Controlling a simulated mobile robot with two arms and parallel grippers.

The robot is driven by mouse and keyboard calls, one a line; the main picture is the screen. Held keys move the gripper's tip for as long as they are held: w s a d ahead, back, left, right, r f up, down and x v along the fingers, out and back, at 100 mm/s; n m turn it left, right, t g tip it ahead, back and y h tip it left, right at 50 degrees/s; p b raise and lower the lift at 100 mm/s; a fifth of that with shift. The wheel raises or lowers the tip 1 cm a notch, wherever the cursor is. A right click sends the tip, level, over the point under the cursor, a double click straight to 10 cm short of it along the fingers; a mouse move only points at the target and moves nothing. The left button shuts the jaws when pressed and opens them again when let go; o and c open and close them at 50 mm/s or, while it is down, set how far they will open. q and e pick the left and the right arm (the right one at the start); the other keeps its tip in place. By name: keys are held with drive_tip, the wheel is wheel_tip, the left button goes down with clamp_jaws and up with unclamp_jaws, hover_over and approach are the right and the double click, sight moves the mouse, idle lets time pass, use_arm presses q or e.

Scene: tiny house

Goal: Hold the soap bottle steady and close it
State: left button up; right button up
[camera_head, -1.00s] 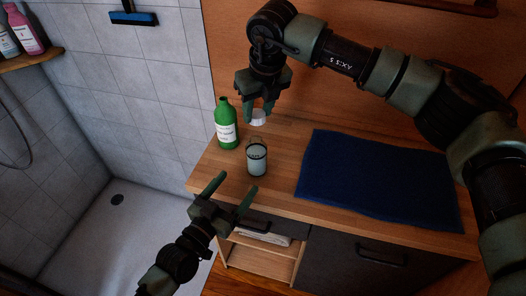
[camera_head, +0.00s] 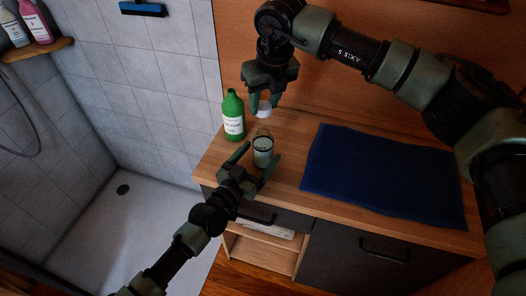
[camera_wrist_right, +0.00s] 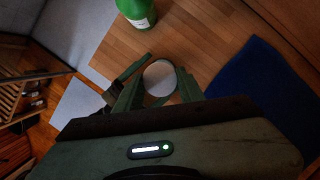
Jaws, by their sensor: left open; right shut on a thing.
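The soap bottle (camera_head: 233,122) is green with a white label and stands upright, with no cap on its neck, at the left of the wooden counter. Its lower part shows at the top of the right wrist view (camera_wrist_right: 137,12). My right gripper (camera_head: 264,101) is shut on a white cap (camera_head: 264,111), held above the counter to the right of the bottle. The cap also shows in the right wrist view (camera_wrist_right: 159,76). My left gripper (camera_head: 255,163) is open, its fingers close to a glass jar (camera_head: 263,144) in front of the bottle; whether they touch it is unclear.
A dark blue towel (camera_head: 380,180) lies on the counter (camera_head: 290,180) to the right. A shower area with a drain (camera_head: 123,189) is at the left. A corner shelf (camera_head: 38,50) holds bottles. A squeegee (camera_head: 143,9) hangs on the tiled wall.

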use_arm(q)
drive_tip(key=shift+x, duration=1.3)
clamp_jaws()
use_arm(e)
hover_over(261, 130)
drive_tip(key=s, duration=0.1)
drive_tip(key=shift+s+d+f, duration=0.1)
drive_tip(key=shift+d+f, duration=0.1)
drive_tip(key=shift+f, duration=1.05)
drive_tip(key=shift+d+f, duration=0.15)
drive_tip(key=shift+f, duration=1.1)
